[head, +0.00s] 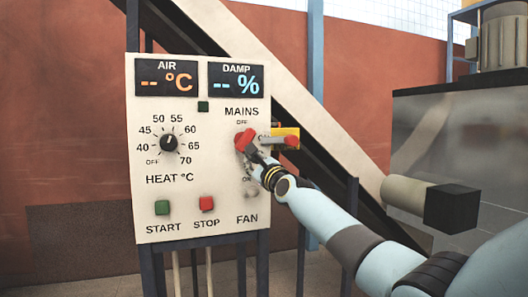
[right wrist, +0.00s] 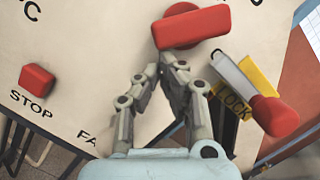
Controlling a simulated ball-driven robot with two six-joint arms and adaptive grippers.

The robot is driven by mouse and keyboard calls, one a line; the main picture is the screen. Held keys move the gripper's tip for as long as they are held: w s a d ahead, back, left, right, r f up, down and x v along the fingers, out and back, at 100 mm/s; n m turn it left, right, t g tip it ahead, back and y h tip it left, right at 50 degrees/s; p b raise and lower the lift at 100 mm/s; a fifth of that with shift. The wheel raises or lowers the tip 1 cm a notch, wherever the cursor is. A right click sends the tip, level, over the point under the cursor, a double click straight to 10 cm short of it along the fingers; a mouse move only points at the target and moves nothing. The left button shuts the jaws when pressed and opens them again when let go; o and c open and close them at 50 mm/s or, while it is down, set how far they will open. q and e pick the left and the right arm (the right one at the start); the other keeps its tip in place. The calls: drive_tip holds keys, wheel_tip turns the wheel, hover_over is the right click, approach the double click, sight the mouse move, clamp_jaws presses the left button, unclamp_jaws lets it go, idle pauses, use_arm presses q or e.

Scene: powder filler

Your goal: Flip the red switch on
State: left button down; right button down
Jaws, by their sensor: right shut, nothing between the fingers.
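The red MAINS switch (head: 246,140) is on the white panel, below the MAINS label. An OFF mark shows above it; other marks near it are partly hidden. In the right wrist view the red switch (right wrist: 195,26) is a red bar over a round red base, with the bar slanted relative to the panel's lettering. My right gripper (head: 258,159) is shut and empty, its fingertips just below the switch. In the right wrist view the fingertips (right wrist: 168,57) are close to the switch's lower edge; whether they touch it I cannot tell. My left gripper is not in view.
A lever with a red grip (right wrist: 274,115) and a yellow LOCK plate (right wrist: 258,76) stick out right of the switch. A green START button (head: 162,208), red STOP button (head: 206,204) and HEAT dial (head: 169,142) are on the panel.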

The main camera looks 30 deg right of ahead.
drive_tip(key=shift+w+a+f+m+p, duration=0.15)
drive_tip(key=shift+a+m+p, duration=0.25)
drive_tip(key=shift+m, duration=0.5)
drive_tip(key=shift+w+a+m+h, duration=0.1)
drive_tip(key=shift+a+m+h, duration=0.25)
drive_tip(key=shift+m, duration=0.3)
drive_tip(key=shift+w+a+m+h, duration=0.1)
drive_tip(key=shift+a+m+h, duration=0.2)
drive_tip(key=shift+m, duration=0.35)
drive_tip(key=shift+a+r+m+h, duration=0.15)
drive_tip(key=shift+a+m+h, duration=0.1)
drive_tip(key=shift+m, duration=0.4)
drive_tip(key=shift+a+r+m+h, duration=0.1)
drive_tip(key=shift+a+m+h, duration=0.1)
drive_tip(key=shift+m, duration=0.45)
drive_tip(key=shift+w+a+r+m+h+p, duration=0.1)
drive_tip(key=shift+a+r+m+h+p, duration=0.2)
drive_tip(key=shift+m, duration=0.75)
drive_tip(key=shift+w+a+r+m+h, duration=0.1)
drive_tip(key=shift+a+m+h, duration=0.25)
drive_tip(key=shift+m, duration=0.7)
idle(1.1)
idle(0.4)
